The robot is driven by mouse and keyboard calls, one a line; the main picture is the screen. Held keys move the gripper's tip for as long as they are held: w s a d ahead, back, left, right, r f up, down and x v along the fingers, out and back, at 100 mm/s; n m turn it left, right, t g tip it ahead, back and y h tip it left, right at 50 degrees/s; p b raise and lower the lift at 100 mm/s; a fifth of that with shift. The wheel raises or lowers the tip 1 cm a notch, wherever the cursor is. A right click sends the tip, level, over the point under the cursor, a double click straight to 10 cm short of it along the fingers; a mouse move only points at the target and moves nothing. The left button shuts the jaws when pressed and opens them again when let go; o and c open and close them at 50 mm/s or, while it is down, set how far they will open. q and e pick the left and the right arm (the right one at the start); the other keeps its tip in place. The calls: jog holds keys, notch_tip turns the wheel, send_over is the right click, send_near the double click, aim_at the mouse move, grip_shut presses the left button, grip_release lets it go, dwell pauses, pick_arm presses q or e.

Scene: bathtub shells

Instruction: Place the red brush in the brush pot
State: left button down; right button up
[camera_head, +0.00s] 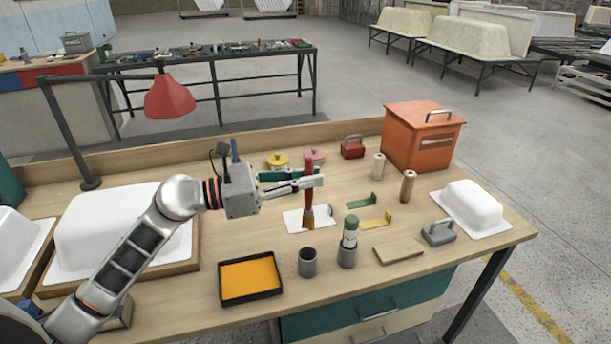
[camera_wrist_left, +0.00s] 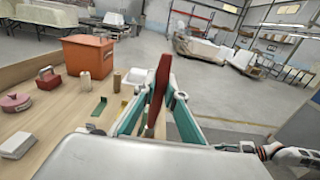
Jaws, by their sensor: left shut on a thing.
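The red brush (camera_head: 309,172) hangs upright, bristles down, in my left gripper (camera_head: 317,180). The gripper is shut on its handle; the red handle (camera_wrist_left: 160,80) also shows between the fingers in the left wrist view. The bristles are over a white sheet with a dark mark (camera_head: 294,222); I cannot tell whether they touch it. An empty grey pot (camera_head: 307,264), likely the brush pot, stands on the bench nearer the front, below the brush in the head view. My right gripper (camera_wrist_left: 236,148) seems to show small at the right of the left wrist view, its jaws unclear.
A grey holder (camera_head: 347,256) with a green-topped bottle (camera_head: 350,230) stands right of the pot. A black tray with orange lining (camera_head: 250,291) lies left of it. A wooden block (camera_head: 398,251) and an orange box (camera_head: 420,140) are further right. A red lamp (camera_head: 169,97) overhangs the left.

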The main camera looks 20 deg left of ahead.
pick_arm(q)
jog(key=b, duration=0.6)
send_over(307, 229)
jog(key=f, duration=0.8)
jog(key=shift+w+a+f, duration=0.1)
jog(key=shift+w+f, duration=0.15)
jog(key=shift+f, duration=0.05)
notch_tip(307, 229, down, 4)
jog(key=shift+r+b, duration=0.25)
jog(key=shift+b, duration=0.9)
jog(key=shift+f+b, duration=0.65)
jog(key=shift+f, duration=0.45)
jog(key=c, duration=2)
grip_release()
